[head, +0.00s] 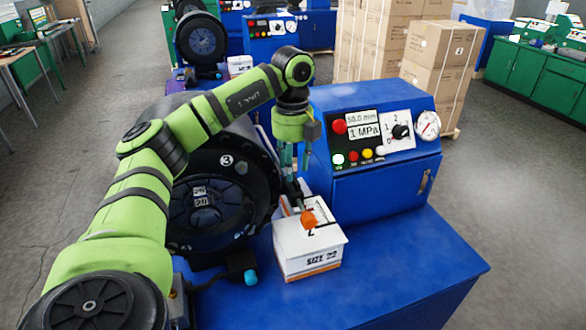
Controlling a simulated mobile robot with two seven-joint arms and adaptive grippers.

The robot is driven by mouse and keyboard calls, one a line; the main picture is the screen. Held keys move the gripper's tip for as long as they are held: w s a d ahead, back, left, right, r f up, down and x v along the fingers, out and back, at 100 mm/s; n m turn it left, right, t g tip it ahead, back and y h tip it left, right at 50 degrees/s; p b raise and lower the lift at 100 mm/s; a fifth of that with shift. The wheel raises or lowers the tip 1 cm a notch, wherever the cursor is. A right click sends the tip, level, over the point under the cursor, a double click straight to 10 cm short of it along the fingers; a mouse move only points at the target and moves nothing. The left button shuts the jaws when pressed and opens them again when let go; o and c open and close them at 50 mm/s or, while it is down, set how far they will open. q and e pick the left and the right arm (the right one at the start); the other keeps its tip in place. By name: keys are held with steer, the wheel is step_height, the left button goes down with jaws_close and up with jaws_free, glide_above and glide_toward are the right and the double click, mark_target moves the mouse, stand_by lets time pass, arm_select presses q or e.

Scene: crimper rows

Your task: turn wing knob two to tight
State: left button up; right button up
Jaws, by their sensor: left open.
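My left arm reaches in from the left over the black round crimper head (207,200), which bears a number 3. My left gripper (297,200) points down, open, just above or at a white box (308,262) marked SIZE 22. A small orange piece (309,218) shows at the top of the box beside the fingertips; whether they touch I cannot tell. A dark rotary knob (400,131) with a number 2 above it sits on the control panel, clear of the gripper. I cannot tell which part is wing knob two. My right gripper is not in view.
The blue bench (420,262) has free room right of the box. A blue control cabinet (377,183) with buttons and a gauge (427,125) stands behind it. A cyan-ended handle (250,277) juts out left of the box. Stacked cartons (440,55) stand farther back.

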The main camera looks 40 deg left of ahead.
mark_target(296, 177)
arm_select(q)
steer(key=shift+f, duration=0.6)
steer(key=shift+w+a+f+p, duration=0.15)
steer(key=shift+a+f+p, duration=0.1)
steer(key=shift+f, duration=0.3)
steer(key=shift+w+a+f+p, duration=0.15)
steer(key=shift+f+p, duration=0.1)
steer(key=shift+f, duration=0.3)
steer(key=shift+d+f, duration=0.1)
steer(key=shift+f, duration=0.1)
steer(key=shift+c, duration=1.2)
steer(key=shift+d+r, duration=0.1)
jaws_close()
steer(key=m+b, duration=0.1)
steer(key=m, duration=0.3)
steer(key=shift+w, duration=0.15)
steer(key=m, duration=0.5)
steer(key=shift+w, duration=0.1)
steer(key=m, duration=0.4)
steer(key=shift+w+d+b, duration=0.1)
steer(key=shift+b, duration=0.2)
steer(key=shift+d+m, duration=0.1)
steer(key=shift+m, duration=2.4)
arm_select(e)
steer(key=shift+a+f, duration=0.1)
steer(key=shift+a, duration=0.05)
